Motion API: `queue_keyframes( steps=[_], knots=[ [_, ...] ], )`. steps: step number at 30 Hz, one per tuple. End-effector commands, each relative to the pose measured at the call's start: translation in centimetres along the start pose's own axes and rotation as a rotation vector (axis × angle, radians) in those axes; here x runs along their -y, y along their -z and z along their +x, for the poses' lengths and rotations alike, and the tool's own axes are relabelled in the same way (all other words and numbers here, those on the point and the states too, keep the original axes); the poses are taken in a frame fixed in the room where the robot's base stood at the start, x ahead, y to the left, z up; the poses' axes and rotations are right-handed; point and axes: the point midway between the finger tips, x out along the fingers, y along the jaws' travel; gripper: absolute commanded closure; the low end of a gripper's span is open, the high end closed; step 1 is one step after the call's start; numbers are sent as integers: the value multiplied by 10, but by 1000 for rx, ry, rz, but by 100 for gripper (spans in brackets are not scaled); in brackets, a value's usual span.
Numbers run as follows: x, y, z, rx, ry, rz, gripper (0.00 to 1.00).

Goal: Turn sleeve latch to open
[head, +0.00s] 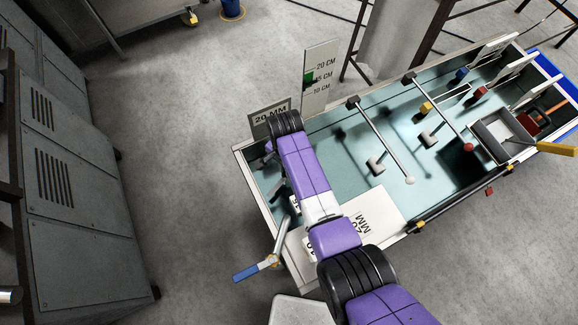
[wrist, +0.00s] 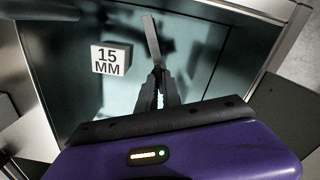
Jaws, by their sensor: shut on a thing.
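In the wrist view, my gripper (wrist: 159,76) is shut on a slim grey metal lever (wrist: 152,38), which looks like the sleeve latch. The lever sticks out past the fingertips, tilted slightly left. Its far end shows against the teal tray floor; how it is mounted is hidden by the fingers.
A white 15 MM block (wrist: 110,59) stands left of the fingers. A blue-handled crank (head: 248,272) juts from the tray's near left corner. Rods with ball ends (head: 409,180) cross the tray to the right.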

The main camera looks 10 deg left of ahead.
Motion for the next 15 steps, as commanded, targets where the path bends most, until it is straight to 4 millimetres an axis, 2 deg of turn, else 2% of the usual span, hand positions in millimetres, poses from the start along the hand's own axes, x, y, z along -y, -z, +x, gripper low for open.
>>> queue_keyframes(
  steps=[6,15],
  knots=[
    [0,1,-1,-2,2,181,100],
    [0,2,-1,-2,2,354,100]
  ],
)
